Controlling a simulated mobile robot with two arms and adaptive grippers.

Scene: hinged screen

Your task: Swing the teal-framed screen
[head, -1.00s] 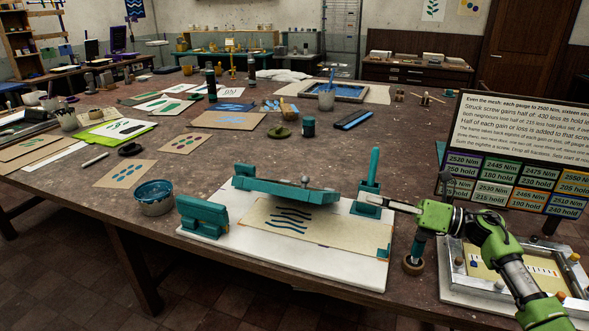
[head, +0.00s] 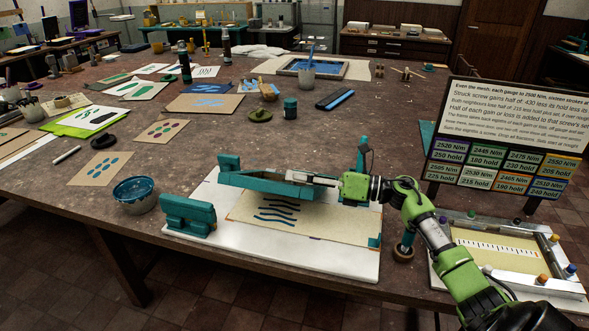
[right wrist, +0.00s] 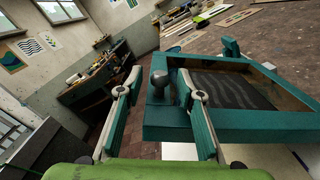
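The teal-framed screen (head: 262,184) shows almost edge-on in the head view, raised above a white base board (head: 335,263). A sheet with dark blue wavy lines (head: 310,223) lies on the board beneath and in front of it. My right gripper (head: 288,177) is at the screen's front edge. Its fingers (right wrist: 159,78) are apart, with the knob between them; I cannot see contact. My left gripper is out of view.
A teal clamp block (head: 188,214) stands at the board's left and a teal post (head: 361,158) at its right rear. A blue ink bowl (head: 136,195) is left of the board.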

